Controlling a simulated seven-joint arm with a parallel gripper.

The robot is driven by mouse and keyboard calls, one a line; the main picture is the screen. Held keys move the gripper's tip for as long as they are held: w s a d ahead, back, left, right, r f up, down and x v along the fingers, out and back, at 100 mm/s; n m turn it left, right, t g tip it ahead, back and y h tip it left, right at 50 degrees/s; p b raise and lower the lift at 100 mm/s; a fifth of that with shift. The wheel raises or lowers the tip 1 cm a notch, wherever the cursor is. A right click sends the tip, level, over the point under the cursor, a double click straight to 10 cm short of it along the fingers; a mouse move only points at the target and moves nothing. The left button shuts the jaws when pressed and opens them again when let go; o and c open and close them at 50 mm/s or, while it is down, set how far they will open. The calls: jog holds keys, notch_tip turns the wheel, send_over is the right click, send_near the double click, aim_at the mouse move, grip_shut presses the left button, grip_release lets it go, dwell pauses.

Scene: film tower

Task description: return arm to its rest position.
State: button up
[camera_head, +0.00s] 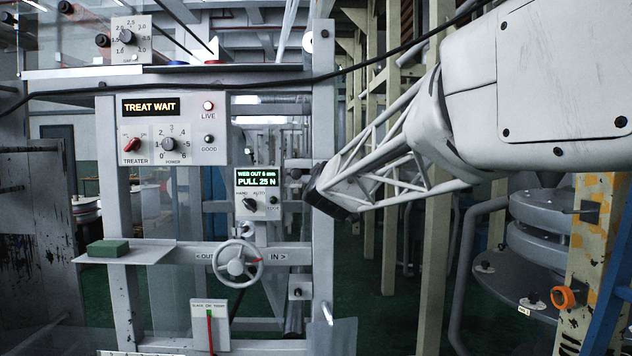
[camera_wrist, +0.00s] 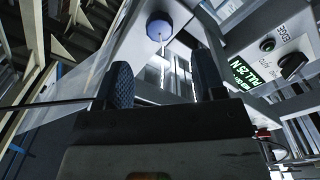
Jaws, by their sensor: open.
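My arm (camera_head: 430,140) reaches in from the upper right of the head view. Its dark end, my gripper (camera_head: 328,206), is in front of the tower's right post, right of the web display (camera_head: 257,194), which reads "WEB OUT 6 mm, PULL 25 N". In the wrist view the two dark ribbed fingers of my gripper (camera_wrist: 164,78) stand apart with nothing between them. A blue round knob (camera_wrist: 159,27) shows beyond the gap between the fingers. The display (camera_wrist: 243,72) also shows at the right of the wrist view. I cannot tell whether the gripper touches the post.
The treater panel (camera_head: 172,131) reads "TREAT WAIT". A handwheel (camera_head: 238,264) marked OUT and IN stands below, with a green block (camera_head: 108,248) on a shelf to its left. A black cable (camera_head: 200,86) crosses above. Round grey machinery (camera_head: 545,235) and a yellow-patched post (camera_head: 590,260) are at right.

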jog(key=shift+s, duration=0.1)
jog(key=s+d+f+m+g, duration=0.3)
jog(key=s+f, duration=0.8)
jog(key=s, duration=0.5)
jog(key=s+d+f+m+g, duration=0.3)
jog(key=s+d+f+g, duration=0.3)
jog(key=s+f, duration=0.5)
jog(key=s+d+f+m+g, duration=0.3)
jog(key=s+f+g, duration=0.4)
jog(key=s, duration=1.5)
notch_tip(320, 180, down, 4)
jog(key=shift+s+d+r, duration=0.1)
jog(key=shift+s+d, duration=0.3)
jog(key=shift+d, duration=0.35)
